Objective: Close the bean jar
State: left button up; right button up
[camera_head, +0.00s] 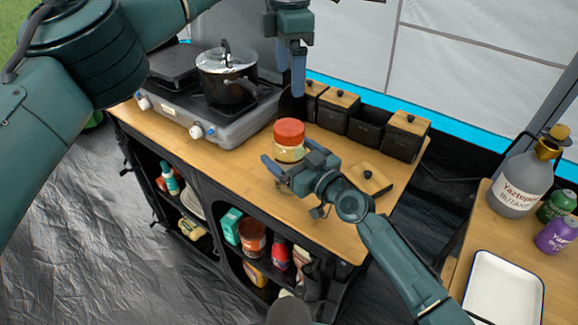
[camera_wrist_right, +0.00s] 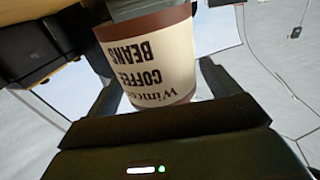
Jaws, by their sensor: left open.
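A jar with a red-orange top (camera_head: 289,132) stands upright on the wooden counter. In the right wrist view it appears upside down, with a cream label (camera_wrist_right: 150,65) reading "COFFEE BEANS". My right gripper (camera_head: 294,160) is low in front of it, its fingers spread on either side; slight gaps show in the wrist view. My left gripper (camera_head: 297,80) is open and empty above and behind the jar, pointing down. A square wooden lid with a dark knob (camera_head: 368,179) lies on the counter to the right. A black canister (camera_head: 370,130) behind it seems to have no lid.
Other black canisters (camera_head: 405,138) with wooden lids line the counter's back edge. A stove (camera_head: 225,125) with a lidded pot (camera_head: 226,85) stands at the left. A side table at the right holds a butane bottle (camera_head: 518,190) and a white tray (camera_head: 505,285). The counter's front right is clear.

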jog(key=b+v, duration=0.1)
jog(key=v, duration=1.2)
jog(key=shift+s+r, duration=0.1)
jog(key=shift+s, duration=0.1)
